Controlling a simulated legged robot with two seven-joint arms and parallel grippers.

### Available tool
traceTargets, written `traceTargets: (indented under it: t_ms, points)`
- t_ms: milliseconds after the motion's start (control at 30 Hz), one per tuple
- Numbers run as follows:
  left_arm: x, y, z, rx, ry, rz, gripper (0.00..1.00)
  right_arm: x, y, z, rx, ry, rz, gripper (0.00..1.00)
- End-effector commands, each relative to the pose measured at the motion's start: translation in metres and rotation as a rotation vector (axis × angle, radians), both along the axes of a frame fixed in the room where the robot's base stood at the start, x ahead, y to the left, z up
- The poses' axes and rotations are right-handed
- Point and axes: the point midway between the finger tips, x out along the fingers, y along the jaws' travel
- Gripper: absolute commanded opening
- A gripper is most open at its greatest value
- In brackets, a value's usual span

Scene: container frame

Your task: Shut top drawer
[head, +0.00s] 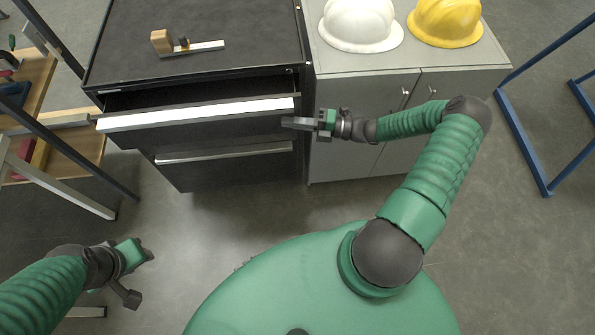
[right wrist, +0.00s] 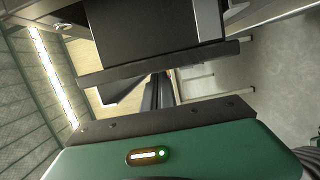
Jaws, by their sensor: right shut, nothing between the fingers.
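A dark drawer cabinet (head: 235,178) stands at the upper left in the head view. Its top drawer (head: 195,122), with a pale strip along its front, is pulled partly out, and a dark gap shows behind the front. My right gripper (head: 287,122) is shut and empty, with its tips at the right end of that drawer's front. Whether they touch it I cannot tell. In the right wrist view, the shut fingers (right wrist: 158,92) show near a dark edge. My left gripper (head: 143,276) hangs low at the left over the floor, away from the cabinet; its jaw state is unclear.
A lower drawer (head: 225,154) sticks out slightly. A wooden block tool (head: 190,45) lies on the cabinet top. A grey cupboard (head: 345,160) with a white helmet (head: 360,22) and a yellow helmet (head: 446,20) adjoins at right. Blue frame legs (head: 522,145) stand farther right. Floor in front is clear.

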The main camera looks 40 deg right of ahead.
Motion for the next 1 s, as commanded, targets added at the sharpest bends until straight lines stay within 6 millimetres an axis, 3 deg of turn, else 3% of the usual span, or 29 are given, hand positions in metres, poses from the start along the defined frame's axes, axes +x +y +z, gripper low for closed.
traceTargets:
  t_ms: [200, 600, 767, 1000]
  points:
    - [0.0, 0.0, -0.002, 0.0, 0.0, 0.0, 0.36, 0.008, -0.005, 0.0, -0.001, 0.001, -0.001, 0.0]
    - [0.0, 0.0, -0.003, 0.0, 0.0, 0.0, 0.36, 0.004, -0.009, 0.0, -0.001, 0.001, -0.001, 0.0]
    - [0.0, 0.0, -0.005, 0.0, 0.0, 0.0, 0.36, -0.016, -0.031, -0.002, -0.003, 0.001, -0.004, 0.0]
    - [0.0, 0.0, -0.011, 0.0, 0.0, 0.0, 0.36, -0.065, -0.083, -0.003, -0.003, 0.001, -0.003, 0.0]
